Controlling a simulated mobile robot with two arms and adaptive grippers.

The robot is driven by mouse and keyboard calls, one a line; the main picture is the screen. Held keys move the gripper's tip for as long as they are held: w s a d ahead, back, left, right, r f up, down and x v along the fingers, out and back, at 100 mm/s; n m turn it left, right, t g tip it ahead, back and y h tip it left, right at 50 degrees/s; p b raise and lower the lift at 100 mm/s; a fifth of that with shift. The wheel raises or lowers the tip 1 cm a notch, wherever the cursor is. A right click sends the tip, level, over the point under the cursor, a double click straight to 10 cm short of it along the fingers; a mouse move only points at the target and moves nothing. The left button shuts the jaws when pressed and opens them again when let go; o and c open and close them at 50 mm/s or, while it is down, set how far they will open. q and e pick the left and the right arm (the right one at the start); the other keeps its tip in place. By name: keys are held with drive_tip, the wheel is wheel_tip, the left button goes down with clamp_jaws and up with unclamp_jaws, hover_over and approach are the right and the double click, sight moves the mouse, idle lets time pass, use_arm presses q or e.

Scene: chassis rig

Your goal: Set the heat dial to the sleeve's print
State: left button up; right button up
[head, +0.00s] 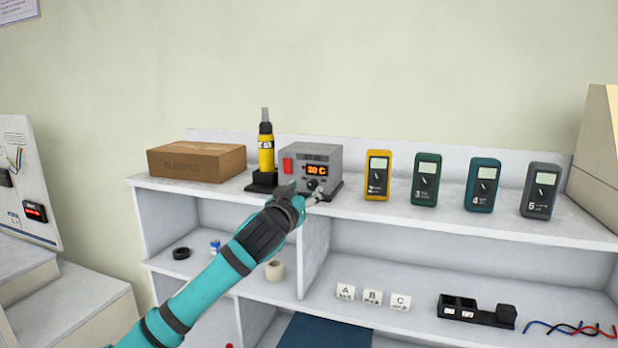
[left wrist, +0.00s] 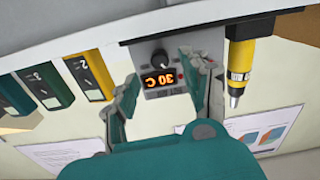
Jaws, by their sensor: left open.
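The grey heat station (head: 318,160) stands on the top shelf with a red switch and an orange display reading 30 C. Its dark round dial (left wrist: 159,56) shows in the left wrist view, where the picture is upside down. My left gripper (head: 310,194) is in front of the station's lower face and partly hides the dial in the head view. In the left wrist view its open fingers (left wrist: 160,78) are on either side of the station's front, with no visible grip on the dial. A brown box marked SLEEVES (head: 190,164) is at the left; no sleeve's print is readable.
A yellow hot-air tool (head: 265,150) stands upright in its holder beside the station. Several numbered meters (head: 378,178) line the shelf (head: 345,207) to the right. Lettered blocks (head: 373,297), a black holder (head: 478,311) and wires sit on the lower shelf.

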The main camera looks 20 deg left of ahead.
sight(311, 186)
use_arm(q)
drive_tip(key=shift+w+p, duration=0.6)
drive_tip(key=shift+w, duration=1.3)
drive_tip(key=shift+c, duration=0.2)
clamp_jaws()
